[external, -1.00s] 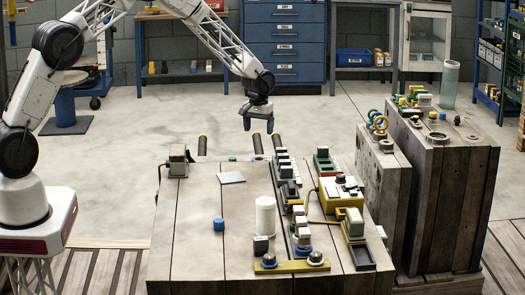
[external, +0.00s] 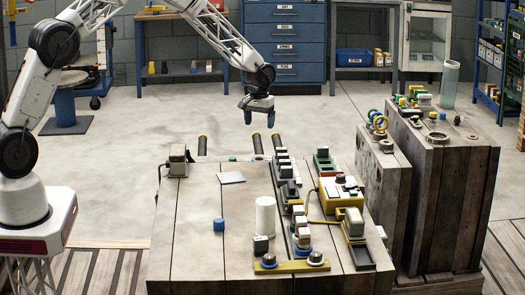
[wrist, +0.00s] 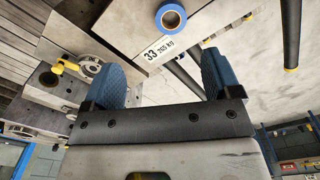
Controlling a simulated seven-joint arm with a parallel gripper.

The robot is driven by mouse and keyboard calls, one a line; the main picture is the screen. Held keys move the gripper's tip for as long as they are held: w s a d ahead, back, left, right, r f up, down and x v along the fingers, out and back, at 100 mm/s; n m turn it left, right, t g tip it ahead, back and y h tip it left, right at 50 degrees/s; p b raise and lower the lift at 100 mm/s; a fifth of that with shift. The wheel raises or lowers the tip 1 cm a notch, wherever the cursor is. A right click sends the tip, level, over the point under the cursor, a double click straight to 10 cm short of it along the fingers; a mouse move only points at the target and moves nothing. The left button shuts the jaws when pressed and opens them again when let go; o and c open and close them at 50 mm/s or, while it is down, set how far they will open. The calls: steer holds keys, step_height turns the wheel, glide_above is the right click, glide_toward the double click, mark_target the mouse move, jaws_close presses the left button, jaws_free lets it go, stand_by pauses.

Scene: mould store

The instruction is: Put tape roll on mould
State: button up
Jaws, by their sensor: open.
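In the external view my gripper (external: 259,116) hangs in the air behind the large plank-topped block (external: 195,245). I cannot tell which of the large blocks is the mould.
A white cylinder (external: 265,217), a small blue block (external: 219,225) and several fittings stand on the plank-topped block. Dark bars (external: 202,145) with yellow ends stick out behind it. Taller blocks (external: 440,190) with fittings stand at right. Open floor (external: 180,110) lies behind.

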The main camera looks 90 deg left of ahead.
steer(key=s+d+r+m, duration=0.1)
steer(key=s+d+r, duration=0.1)
steer(key=d+r, duration=0.7)
steer(key=s+d+r+m, duration=0.2)
steer(key=d+r, duration=0.6)
steer(key=r, duration=0.1)
steer(key=s+d+r+m+t, duration=0.1)
steer(key=s+d+r+m, duration=0.1)
steer(key=s+d+r, duration=0.5)
steer(key=s+d+r+m, duration=0.1)
steer(key=s+d+r, duration=0.4)
steer(key=d, duration=0.5)
steer(key=s+d+r+m+t, duration=0.1)
steer(key=s+d+r+m, duration=0.35)
steer(key=s+d, duration=0.9)
steer(key=s+d+m, duration=0.1)
steer(key=s+d, duration=0.2)
steer(key=s, duration=0.6)
steer(key=s+d, duration=0.2)
steer(key=s, duration=0.8)
steer(key=shift+s+d+m+t, duration=0.2)
steer(key=shift+d+m+t, duration=0.1)
steer(key=shift+d+m, duration=0.1)
